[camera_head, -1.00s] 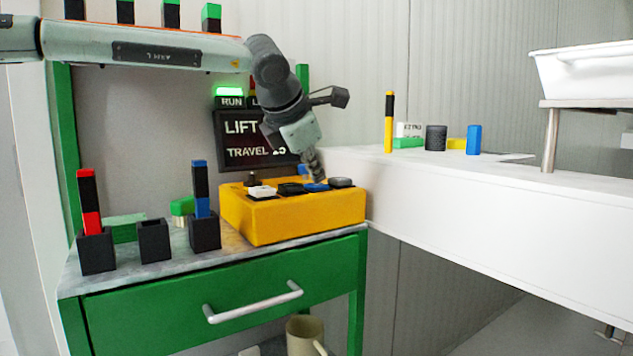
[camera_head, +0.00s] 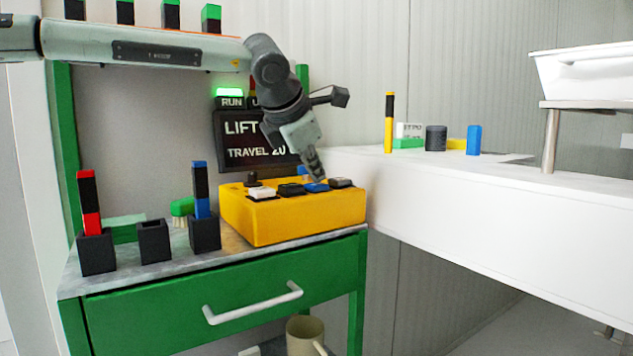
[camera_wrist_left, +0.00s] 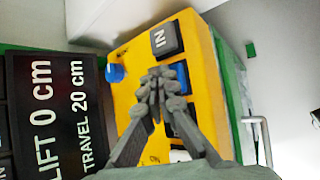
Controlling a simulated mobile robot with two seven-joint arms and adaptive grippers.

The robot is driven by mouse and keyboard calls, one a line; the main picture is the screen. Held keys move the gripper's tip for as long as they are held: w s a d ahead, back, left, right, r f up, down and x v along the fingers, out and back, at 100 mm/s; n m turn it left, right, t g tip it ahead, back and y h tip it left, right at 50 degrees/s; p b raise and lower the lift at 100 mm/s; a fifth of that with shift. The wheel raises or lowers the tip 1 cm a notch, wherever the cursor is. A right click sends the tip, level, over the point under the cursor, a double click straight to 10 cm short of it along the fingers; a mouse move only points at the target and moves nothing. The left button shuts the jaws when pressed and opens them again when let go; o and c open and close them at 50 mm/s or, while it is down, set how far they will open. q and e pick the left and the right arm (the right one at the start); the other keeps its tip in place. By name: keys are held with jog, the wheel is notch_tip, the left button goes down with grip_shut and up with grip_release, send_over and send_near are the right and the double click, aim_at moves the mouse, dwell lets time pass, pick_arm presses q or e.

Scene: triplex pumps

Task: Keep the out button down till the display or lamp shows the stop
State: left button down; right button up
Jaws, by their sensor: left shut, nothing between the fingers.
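A yellow control box (camera_head: 290,218) stands on the bench, with white (camera_head: 262,192), black (camera_head: 290,189), blue (camera_head: 315,187) and dark grey (camera_head: 341,182) buttons in a row. In the left wrist view the dark grey button (camera_wrist_left: 165,40) reads IN. My left gripper (camera_head: 319,177) is shut and empty, its fingertips at the blue button, which they partly cover; I cannot tell whether it is pressed in. No OUT label is readable. The display (camera_wrist_left: 55,115) reads LIFT 0 cm, TRAVEL 20 cm. The green RUN lamp (camera_head: 229,92) is lit; my arm partly hides the lamp beside it.
A blue knob (camera_wrist_left: 115,73) sits on the box near the display. Black holders with red-black (camera_head: 88,205) and blue-black (camera_head: 200,190) posts stand left of the box. A white counter (camera_head: 450,175) with small objects lies to the right.

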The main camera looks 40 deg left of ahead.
aim_at(315, 185)
pick_arm(q)
jog(key=shift+r+p, duration=0.35)
jog(key=shift+r, duration=0.5)
jog(key=shift+r, duration=0.1)
jog(key=shift+r+p, duration=1.7)
jog(key=shift+r, duration=0.75)
jog(key=shift+f, duration=0.1)
